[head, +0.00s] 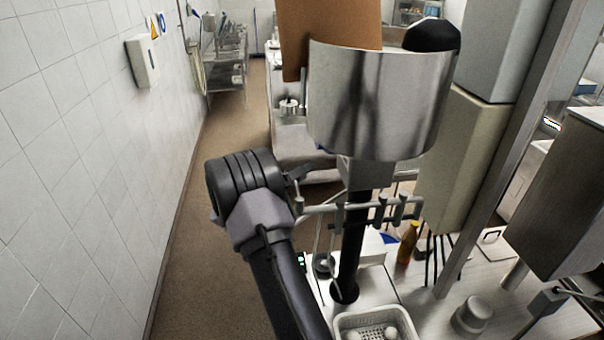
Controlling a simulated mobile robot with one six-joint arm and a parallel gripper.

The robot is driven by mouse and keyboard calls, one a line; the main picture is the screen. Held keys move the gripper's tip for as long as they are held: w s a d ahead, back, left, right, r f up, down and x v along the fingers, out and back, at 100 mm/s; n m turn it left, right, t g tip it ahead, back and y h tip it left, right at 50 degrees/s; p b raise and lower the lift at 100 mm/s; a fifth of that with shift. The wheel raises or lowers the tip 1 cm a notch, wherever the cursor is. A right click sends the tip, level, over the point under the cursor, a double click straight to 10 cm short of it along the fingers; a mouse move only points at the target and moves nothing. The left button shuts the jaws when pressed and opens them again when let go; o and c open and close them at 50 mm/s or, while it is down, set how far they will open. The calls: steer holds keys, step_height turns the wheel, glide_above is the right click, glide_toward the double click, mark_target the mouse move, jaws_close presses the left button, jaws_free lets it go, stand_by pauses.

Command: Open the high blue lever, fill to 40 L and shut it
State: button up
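My arm rises from the bottom of the head view, and its black wrist joint is left of centre. A small dark part of my gripper (298,172) shows just past the wrist, close to a grey pipe rail (345,207). The fingertips are hidden, so I cannot tell if it is open or shut. A large shiny steel vessel (380,105) stands above and right of it. No litre scale or liquid level shows on it. A small blue piece (390,238) lies low behind the rail; I cannot tell if it is a lever. No high blue lever can be made out.
A brown board (330,22) and a black rounded thing (432,35) show at the vessel's top. A pale basket (345,322) holds white round things. An amber bottle (407,245) stands on the counter. A tiled wall (70,170) bounds the clear floor at left.

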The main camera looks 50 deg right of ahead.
jaws_close()
stand_by(1.2)
